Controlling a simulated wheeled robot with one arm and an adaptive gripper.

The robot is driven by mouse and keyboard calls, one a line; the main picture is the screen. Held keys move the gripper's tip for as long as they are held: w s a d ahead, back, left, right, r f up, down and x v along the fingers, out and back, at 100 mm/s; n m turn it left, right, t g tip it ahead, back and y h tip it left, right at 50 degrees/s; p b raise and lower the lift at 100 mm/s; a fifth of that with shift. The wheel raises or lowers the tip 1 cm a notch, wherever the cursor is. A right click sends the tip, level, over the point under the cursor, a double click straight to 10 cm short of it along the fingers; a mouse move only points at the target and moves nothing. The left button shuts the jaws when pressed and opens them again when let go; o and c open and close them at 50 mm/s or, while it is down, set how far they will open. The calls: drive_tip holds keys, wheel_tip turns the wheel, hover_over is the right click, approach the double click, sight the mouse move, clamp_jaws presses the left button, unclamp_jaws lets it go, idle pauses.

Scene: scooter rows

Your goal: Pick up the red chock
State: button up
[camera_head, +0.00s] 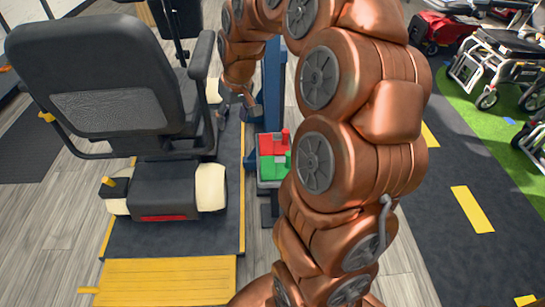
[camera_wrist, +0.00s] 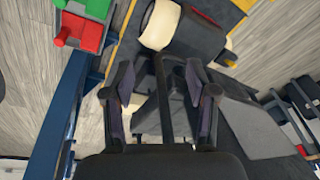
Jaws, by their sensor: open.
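The red chock (camera_head: 268,144) has an upright red peg handle and sits on a small grey shelf (camera_head: 266,185) at a dark blue post, right of the scooter. In the wrist view the red chock (camera_wrist: 86,33) shows at the upper left. A green chock (camera_head: 270,168) of like shape sits right beside it, nearer the camera; it also shows in the wrist view (camera_wrist: 98,8). My gripper (camera_wrist: 158,76) is open with nothing between its fingers. In the head view my gripper (camera_head: 238,98) is small, beyond and left of the red chock, close to the scooter seat.
A mobility scooter with a black seat (camera_head: 95,75) stands on a dark platform with a yellow ramp (camera_head: 165,282) at left. The blue post (camera_head: 272,85) rises behind the chocks. Wheelchairs (camera_head: 500,65) stand at the far right. Grey floor (camera_head: 50,225) is partly clear.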

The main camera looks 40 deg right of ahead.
drive_tip(key=w+d+f+m+t+b, duration=0.1)
drive_tip(key=w+d+f+b, duration=0.45)
drive_tip(key=d+f, duration=0.55)
drive_tip(key=m+h+b, duration=0.2)
drive_tip(key=h+b, duration=0.1)
drive_tip(key=b, duration=0.5)
hover_over(287, 132)
drive_tip(key=s+a, duration=0.1)
drive_tip(key=s, duration=0.1)
drive_tip(key=shift+t, duration=0.4)
wheel_tip(287, 132, down, 11)
drive_tip(key=shift+s+f, duration=0.15)
drive_tip(key=shift+y, duration=0.3)
drive_tip(key=shift+b+x, duration=1.8)
drive_tip(key=shift+x, duration=1.85)
drive_tip(key=shift+d, duration=0.1)
clamp_jaws()
